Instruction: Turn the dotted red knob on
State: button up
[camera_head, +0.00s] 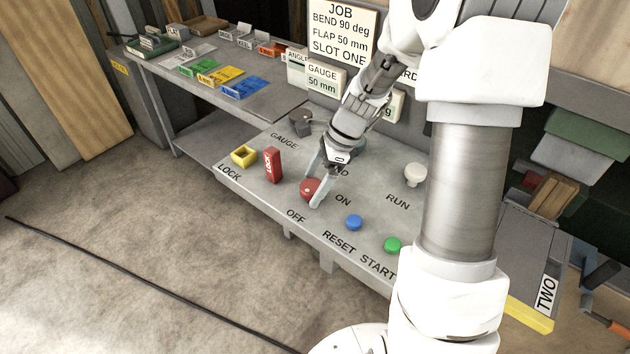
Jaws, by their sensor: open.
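The red knob (309,188) with a pale dot sits on the grey control panel, between the labels OFF and ON. My gripper (314,190) reaches down from above with its fingers on either side of the knob. The fingers are open around it; I cannot tell whether either one touches it. The OFF label (296,216) is in front of the knob and the ON label (343,200) is to its right. The fingers hide part of the knob.
On the panel (240,180) stand a red LOCK block (273,165), a yellow socket (243,156), a blue RESET button (354,222), a green START button (393,245), a white RUN knob (414,174) and a dark GAUGE knob (301,121). A black cable (130,273) crosses the floor.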

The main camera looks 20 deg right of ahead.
jog(key=c, duration=1.4)
jog(key=shift+n, duration=0.4)
jog(key=n, duration=0.1)
jog(key=n+g+p, duration=0.1)
jog(key=n, duration=0.1)
jog(key=shift+w+r+n+g, duration=0.1)
jog(key=shift+w+n+g, duration=0.05)
jog(key=shift+n+g, duration=0.15)
jog(key=n, duration=0.2)
jog(key=n+g+p, duration=0.1)
jog(key=n, duration=0.1)
jog(key=shift+w+n+g+h, duration=0.15)
jog(key=shift+n+g+h, duration=0.15)
jog(key=shift+h, duration=0.1)
jog(key=n+g+h, duration=0.1)
jog(key=n, duration=0.3)
jog(key=shift+a+n+p, duration=0.15)
jog(key=shift+n+p, duration=0.15)
jog(key=shift+w+a+n+g+h, duration=0.15)
jog(key=shift+n+h, duration=0.35)
jog(key=shift+n, duration=0.6)
jog(key=shift+s+d+n+g+h, duration=0.1)
jog(key=shift+n+g+h, duration=0.3)
jog(key=shift+n, duration=0.7)
